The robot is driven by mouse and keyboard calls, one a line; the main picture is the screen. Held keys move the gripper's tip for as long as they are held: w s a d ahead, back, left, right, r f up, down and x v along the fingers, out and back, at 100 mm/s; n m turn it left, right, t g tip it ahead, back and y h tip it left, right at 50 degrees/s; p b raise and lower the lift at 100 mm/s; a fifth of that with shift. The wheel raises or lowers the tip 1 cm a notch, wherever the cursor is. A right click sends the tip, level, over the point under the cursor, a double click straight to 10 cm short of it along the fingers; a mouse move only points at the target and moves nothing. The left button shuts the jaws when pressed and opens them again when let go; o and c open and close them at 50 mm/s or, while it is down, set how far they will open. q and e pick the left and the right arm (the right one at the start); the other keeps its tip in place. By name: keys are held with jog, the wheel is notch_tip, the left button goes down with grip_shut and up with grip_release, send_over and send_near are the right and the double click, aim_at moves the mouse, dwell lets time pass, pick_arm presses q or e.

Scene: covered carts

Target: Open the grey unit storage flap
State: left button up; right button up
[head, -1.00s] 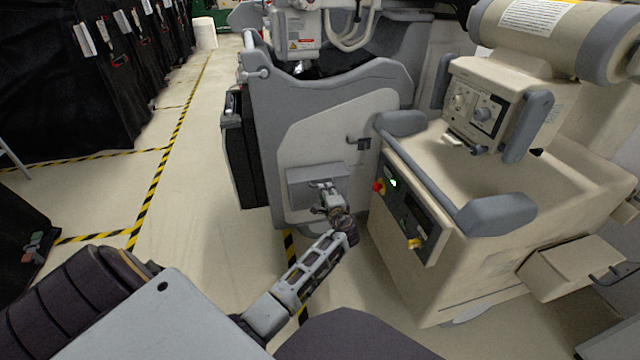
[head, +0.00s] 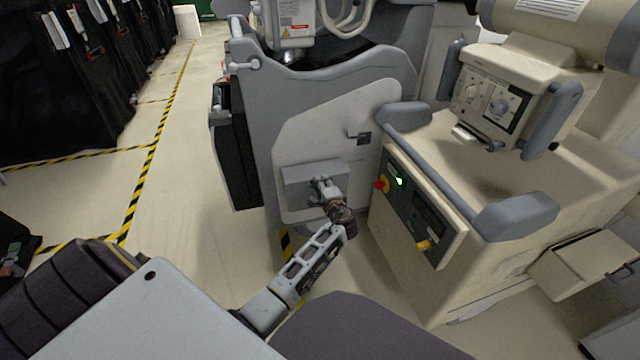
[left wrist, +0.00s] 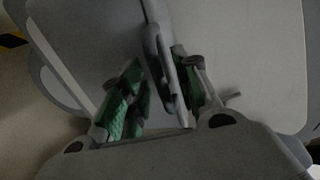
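The grey unit (head: 250,110) stands ahead, with a pale panel on its near side. The grey storage flap (head: 300,178) is low on this panel and looks like a shallow box-like piece; I cannot tell how far it stands out. My left gripper (head: 325,188) is right at the flap and covers part of it. In the left wrist view, the green-padded fingers (left wrist: 156,95) are spread on either side of a thin grey edge (left wrist: 155,45). The right finger is close to the edge, and contact is unclear. A gap shows at the left finger. My right gripper is out of view.
A beige machine (head: 480,230) with a grey rail and controls stands close on the right of my left arm. A small dark latch (head: 362,138) is on the panel above the flap. Black-covered carts (head: 60,100) line the left, with clear floor (head: 180,190) between.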

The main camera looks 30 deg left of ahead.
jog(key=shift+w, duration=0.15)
pick_arm(q)
grip_shut()
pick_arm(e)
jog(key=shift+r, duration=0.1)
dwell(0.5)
